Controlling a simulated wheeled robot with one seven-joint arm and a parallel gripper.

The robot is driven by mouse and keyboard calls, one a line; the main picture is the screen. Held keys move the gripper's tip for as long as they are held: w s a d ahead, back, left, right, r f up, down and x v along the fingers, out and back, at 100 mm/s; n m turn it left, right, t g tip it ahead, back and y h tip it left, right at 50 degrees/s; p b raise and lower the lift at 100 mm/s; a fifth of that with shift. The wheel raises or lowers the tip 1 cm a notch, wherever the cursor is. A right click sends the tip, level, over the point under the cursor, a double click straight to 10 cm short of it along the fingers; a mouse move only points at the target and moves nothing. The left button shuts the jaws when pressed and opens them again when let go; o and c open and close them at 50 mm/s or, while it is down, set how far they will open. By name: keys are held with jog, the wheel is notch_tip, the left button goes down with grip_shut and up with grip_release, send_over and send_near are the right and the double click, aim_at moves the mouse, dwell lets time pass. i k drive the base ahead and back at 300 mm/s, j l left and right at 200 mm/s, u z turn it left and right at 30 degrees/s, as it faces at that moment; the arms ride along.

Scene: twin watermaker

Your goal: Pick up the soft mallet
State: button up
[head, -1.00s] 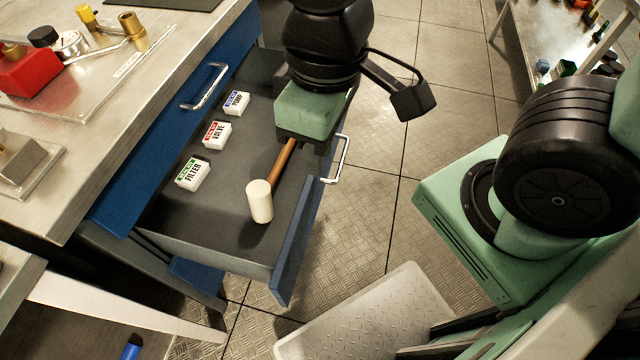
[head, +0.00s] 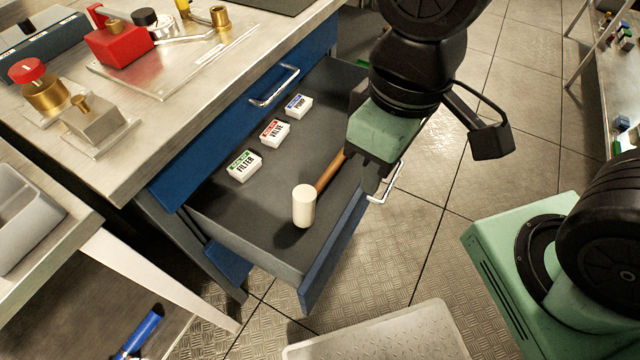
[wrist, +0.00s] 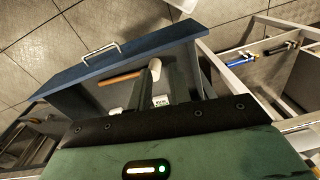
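The soft mallet has a white cylindrical head (head: 304,205) and a brown wooden handle (head: 331,171). It is in the open grey drawer (head: 250,232), with its head toward the front left corner in the head view. My gripper (head: 372,178) is over the drawer, at the far end of the handle. Its body hides the handle's end. The handle also shows in the wrist view (wrist: 119,78), beside my dark fingers (wrist: 178,72).
White boxes labelled FILTER (head: 244,167), VALVE (head: 272,133) and PUMP (head: 298,107) stand along the drawer's back side. The drawer's metal handle (head: 388,186) is close to my gripper. A workbench (head: 150,120) with fittings is on the left. Open floor lies to the right.

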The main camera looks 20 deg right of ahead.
aim_at(305, 196)
jog(key=j+z, duration=0.2)
jog(key=j, duration=0.65)
jog(key=k+j+z, duration=0.15)
jog(key=j, duration=0.7)
